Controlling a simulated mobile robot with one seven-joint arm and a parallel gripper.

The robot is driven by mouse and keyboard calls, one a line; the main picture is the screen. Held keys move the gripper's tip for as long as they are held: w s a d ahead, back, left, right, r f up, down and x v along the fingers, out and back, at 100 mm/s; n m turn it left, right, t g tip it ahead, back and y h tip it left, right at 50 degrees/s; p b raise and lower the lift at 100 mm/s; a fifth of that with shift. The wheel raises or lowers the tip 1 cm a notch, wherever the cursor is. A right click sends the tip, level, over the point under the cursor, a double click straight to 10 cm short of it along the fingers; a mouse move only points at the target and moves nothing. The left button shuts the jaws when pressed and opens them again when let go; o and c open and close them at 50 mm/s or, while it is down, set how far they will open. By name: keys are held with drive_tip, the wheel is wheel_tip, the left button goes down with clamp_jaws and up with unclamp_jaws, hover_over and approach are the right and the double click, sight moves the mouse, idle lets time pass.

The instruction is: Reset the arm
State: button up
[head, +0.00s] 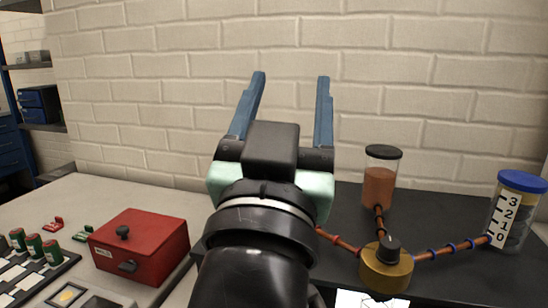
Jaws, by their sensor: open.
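My gripper (290,112) is in the middle of the head view, at the end of my black arm. Its two blue fingers point up and stand wide apart, with only the wall visible between them. It is open and holds nothing. My arm hides part of the counter and part of the black platform behind it.
Right of my arm, a black platform (450,206) bears a brown-filled cylinder (379,188), a brass valve (386,274) with pipes, and a blue-lidded gauge cylinder (522,205). Left are a red box (150,235) and several green cylinders (34,246). A brick wall (180,60) stands behind.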

drive_tip(key=s+a+r+n+t+y, duration=0.1)
drive_tip(key=s+r+n+t+y, duration=0.25)
drive_tip(key=s+r, duration=0.45)
wheel_tip(320, 180, up, 23)
drive_tip(key=p, duration=2.4)
drive_tip(key=shift+a+m+y, duration=0.25)
drive_tip(key=shift+m+y, duration=0.1)
drive_tip(key=shift+f+t, duration=0.1)
drive_tip(key=shift+t, duration=0.15)
